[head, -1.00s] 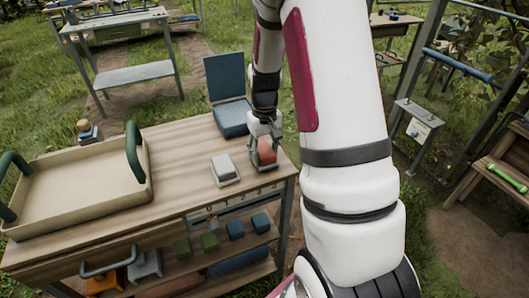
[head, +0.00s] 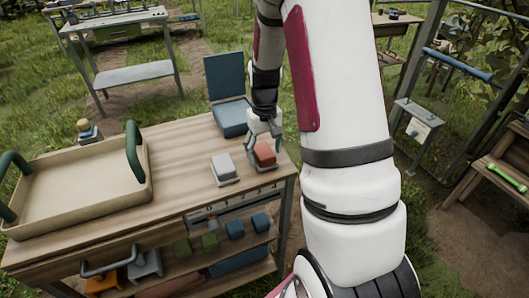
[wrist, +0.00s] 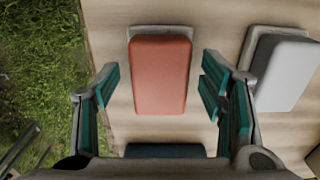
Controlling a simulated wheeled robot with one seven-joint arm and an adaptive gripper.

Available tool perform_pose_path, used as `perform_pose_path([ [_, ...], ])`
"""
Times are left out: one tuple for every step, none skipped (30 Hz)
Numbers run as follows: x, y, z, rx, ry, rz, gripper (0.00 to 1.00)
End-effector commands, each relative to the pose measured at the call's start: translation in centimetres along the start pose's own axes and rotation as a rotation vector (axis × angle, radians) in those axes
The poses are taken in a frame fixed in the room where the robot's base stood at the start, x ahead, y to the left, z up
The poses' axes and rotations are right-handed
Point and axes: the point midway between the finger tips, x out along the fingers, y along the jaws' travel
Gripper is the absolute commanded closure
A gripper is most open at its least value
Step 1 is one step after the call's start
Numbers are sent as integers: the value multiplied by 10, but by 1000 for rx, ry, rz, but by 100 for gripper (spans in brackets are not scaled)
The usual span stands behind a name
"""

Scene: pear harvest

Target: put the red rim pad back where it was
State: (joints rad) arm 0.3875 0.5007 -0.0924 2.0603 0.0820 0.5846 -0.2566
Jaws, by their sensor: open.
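The red rim pad (head: 264,153) rests on a pale base plate near the right end of the wooden worktop. In the wrist view the red pad (wrist: 159,75) lies flat, with the pale plate showing at its far edge. My gripper (head: 262,138) is just above and behind the pad. In the wrist view my gripper (wrist: 160,90) is open, one teal-lined finger on each side of the pad, with gaps between. Neither finger touches it there.
A white pad (head: 224,168) on a similar base sits just left of the red one; it also shows in the wrist view (wrist: 287,75). A blue open box (head: 231,118) stands behind. A beige tray (head: 75,200) with green handles fills the worktop's left. Grass lies beyond the edge.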

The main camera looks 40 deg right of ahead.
Motion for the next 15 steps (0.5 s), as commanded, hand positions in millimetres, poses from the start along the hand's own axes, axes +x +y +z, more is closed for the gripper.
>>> perform_pose_path([
  [-10,0,-1,0,6,1,36],
  [-16,0,-1,0,6,1,36],
  [-23,0,-2,0,7,1,36],
  [-30,0,-2,0,7,1,36],
  [-36,0,-2,0,8,1,36],
  [-45,0,-1,-1,7,2,36],
  [-52,0,-1,-1,7,2,36],
  [-58,0,-1,-1,6,2,36],
  [-66,0,-1,-1,7,2,36],
  [-71,0,-1,-1,7,2,36],
  [-77,0,-1,-1,6,1,36],
  [-83,0,-1,-1,6,1,36],
  [-88,0,-1,-1,5,1,36],
  [-92,0,-1,-1,4,1,36],
  [-97,0,-1,-1,5,1,36],
])
